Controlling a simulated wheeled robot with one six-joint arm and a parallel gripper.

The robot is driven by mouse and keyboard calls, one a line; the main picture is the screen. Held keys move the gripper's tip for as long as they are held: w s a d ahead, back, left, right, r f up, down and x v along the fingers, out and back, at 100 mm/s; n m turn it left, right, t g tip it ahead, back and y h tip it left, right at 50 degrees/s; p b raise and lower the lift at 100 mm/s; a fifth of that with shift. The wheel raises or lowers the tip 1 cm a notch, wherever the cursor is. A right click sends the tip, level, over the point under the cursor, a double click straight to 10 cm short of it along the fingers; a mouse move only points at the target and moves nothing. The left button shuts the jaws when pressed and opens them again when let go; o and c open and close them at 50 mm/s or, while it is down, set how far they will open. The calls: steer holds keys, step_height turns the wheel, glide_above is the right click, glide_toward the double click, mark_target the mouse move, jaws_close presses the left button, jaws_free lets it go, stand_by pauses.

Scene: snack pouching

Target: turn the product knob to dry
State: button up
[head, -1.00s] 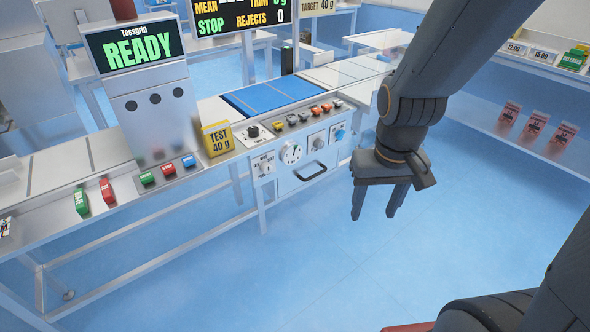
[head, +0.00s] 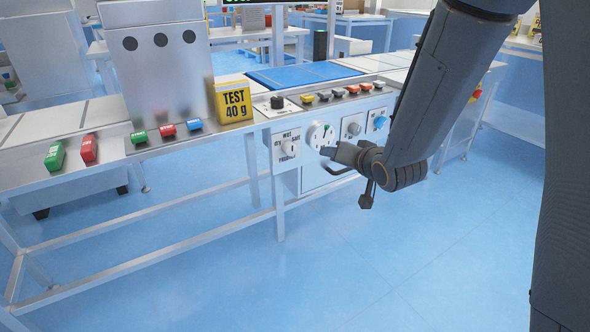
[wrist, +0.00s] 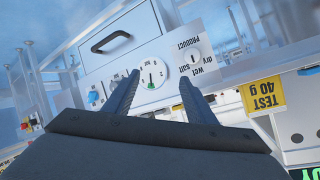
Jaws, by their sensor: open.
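The product knob (head: 289,146) is a small pale round knob on a white labelled plate on the front of the machine. In the wrist view the knob (wrist: 194,61) appears upside down with its plate, just right of my right-hand finger. Its pointer is too small to read surely. My gripper (head: 326,152) is open and empty, to the right of the knob and apart from it. In the wrist view the gap between my fingertips (wrist: 160,67) frames the neighbouring white dial (wrist: 151,76) with a green mark, not the product knob.
The white dial (head: 320,135) sits right of the product plate, with a grey knob (head: 354,129) and a blue knob (head: 379,122) beyond. A dark drawer handle (wrist: 110,42) is below the dial. A yellow test box (head: 233,102) stands on the ledge above. Floor in front is clear.

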mark_target(292, 151)
steer(key=shift+w+a+f+t+y+b, duration=0.45)
steer(key=shift+w+a+f+y+b, duration=0.5)
steer(key=shift+w+a+b, duration=1.05)
steer(key=shift+w+a+f+t+y+b, duration=0.5)
steer(key=shift+w+a+f+y+b, duration=0.45)
steer(key=shift+w+a+b, duration=0.9)
steer(key=shift+w+a+f+t+y+b, duration=0.45)
steer(key=shift+w+a+f+y+b, duration=0.5)
steer(key=shift+w+a+b, duration=1)
steer(key=shift+s+a+r, duration=0.1)
steer(key=shift+s+a, duration=0.25)
steer(key=shift+a, duration=0.1)
steer(key=shift+c, duration=0.4)
steer(key=c, duration=1)
steer(key=shift+o, duration=0.2)
